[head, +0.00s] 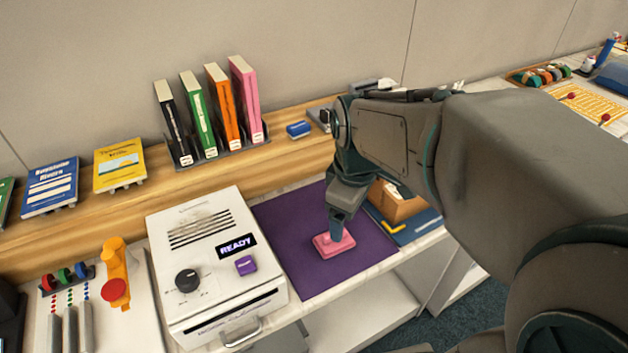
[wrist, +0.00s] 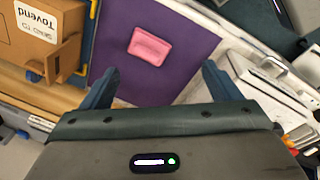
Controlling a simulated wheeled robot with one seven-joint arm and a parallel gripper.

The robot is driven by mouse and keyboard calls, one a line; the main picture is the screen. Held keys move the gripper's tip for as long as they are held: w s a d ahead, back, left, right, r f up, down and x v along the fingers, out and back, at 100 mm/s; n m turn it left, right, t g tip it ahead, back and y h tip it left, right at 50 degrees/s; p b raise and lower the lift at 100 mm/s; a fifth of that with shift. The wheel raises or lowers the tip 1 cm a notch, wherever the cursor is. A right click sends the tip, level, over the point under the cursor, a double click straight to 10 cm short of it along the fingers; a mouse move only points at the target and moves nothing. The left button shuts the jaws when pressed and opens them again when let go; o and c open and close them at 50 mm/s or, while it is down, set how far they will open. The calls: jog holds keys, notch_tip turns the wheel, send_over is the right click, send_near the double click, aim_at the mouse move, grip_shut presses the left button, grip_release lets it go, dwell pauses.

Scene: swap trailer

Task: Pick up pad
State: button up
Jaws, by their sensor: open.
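The pink pad (head: 333,242) lies on a purple mat (head: 290,262), and its near part shows below my gripper in the head view. In the wrist view the whole pad (wrist: 149,47) is visible, a small rounded block beyond the fingertips. My gripper (head: 338,228) is above the pad in the head view, hiding part of it. In the wrist view my gripper (wrist: 160,78) has its two fingers wide apart with nothing between them. The pad appears apart from both fingers there.
A white machine (head: 215,265) with a READY display stands left of the mat. A cardboard box (head: 398,203) stands right of it, also in the wrist view (wrist: 35,40). Upright books (head: 208,115) and a blue block (head: 299,129) are on the wooden shelf behind. The mat around the pad is clear.

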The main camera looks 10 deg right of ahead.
jog(key=w+f+n+g+b, duration=0.2)
jog(key=w+f+n, duration=0.2)
jog(key=w+n, duration=0.55)
jog(key=f, duration=0.2)
jog(key=s+f+n, duration=0.1)
jog(key=f, duration=0.2)
jog(key=f+n, duration=0.1)
jog(key=f, duration=0.2)
jog(key=shift+s+d+b, duration=0.2)
jog(key=shift+s+b, duration=0.15)
jog(key=shift+a+f, duration=0.2)
jog(key=shift+f, duration=1.2)
jog(key=shift+a+f, duration=0.15)
jog(key=shift+f, duration=1.2)
jog(key=shift+s, duration=0.1)
jog(key=c, duration=1.1)
